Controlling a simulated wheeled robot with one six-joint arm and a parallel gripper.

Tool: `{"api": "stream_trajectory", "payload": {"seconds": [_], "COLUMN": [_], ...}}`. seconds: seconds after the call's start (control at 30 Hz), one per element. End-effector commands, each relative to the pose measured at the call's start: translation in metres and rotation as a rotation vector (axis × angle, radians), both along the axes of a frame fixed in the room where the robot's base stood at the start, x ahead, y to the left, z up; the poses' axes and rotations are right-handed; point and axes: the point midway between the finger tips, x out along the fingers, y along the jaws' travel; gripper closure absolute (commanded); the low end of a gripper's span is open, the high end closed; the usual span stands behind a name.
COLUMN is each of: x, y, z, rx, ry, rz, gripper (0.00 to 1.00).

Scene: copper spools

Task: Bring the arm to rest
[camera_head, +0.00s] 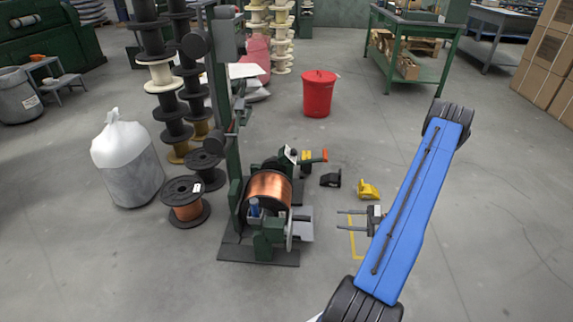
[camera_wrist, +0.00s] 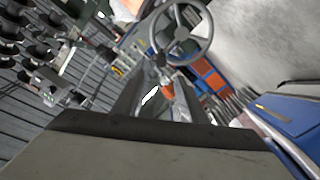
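My arm, with its blue link, reaches across the right half of the head view. My gripper (camera_head: 352,219) shows left of the arm, its two fingers apart and pointing left, with nothing between them. In the wrist view my gripper (camera_wrist: 160,100) also has its fingers apart and empty. A winding machine (camera_head: 258,232) with a copper spool (camera_head: 269,189) stands left of the gripper, and a clear gap separates them in the picture. A grey handwheel (camera_wrist: 181,32) shows beyond the fingertips in the wrist view.
A yellow part (camera_head: 368,190) and a black part (camera_head: 331,179) lie behind the gripper. A red bin (camera_head: 318,95) stands further back. A smaller copper spool (camera_head: 186,209) and a white sack (camera_head: 125,160) are at left. Open floor lies at right.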

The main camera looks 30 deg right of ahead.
Motion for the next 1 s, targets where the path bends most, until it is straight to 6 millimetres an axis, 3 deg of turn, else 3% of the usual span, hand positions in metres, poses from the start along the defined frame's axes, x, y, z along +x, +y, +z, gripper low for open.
{"api": "stream_trajectory", "payload": {"seconds": [0.27, 0.67, 1.0], "x": [0.004, 0.023, 0.024], "y": [0.005, 0.057, 0.111], "z": [0.009, 0.092, 0.158], "rx": [-0.038, -0.394, -0.665], "ry": [-0.027, -0.354, -0.710], "rz": [0.027, 0.318, 0.615], "gripper": [0.61, 0.61, 0.61]}}
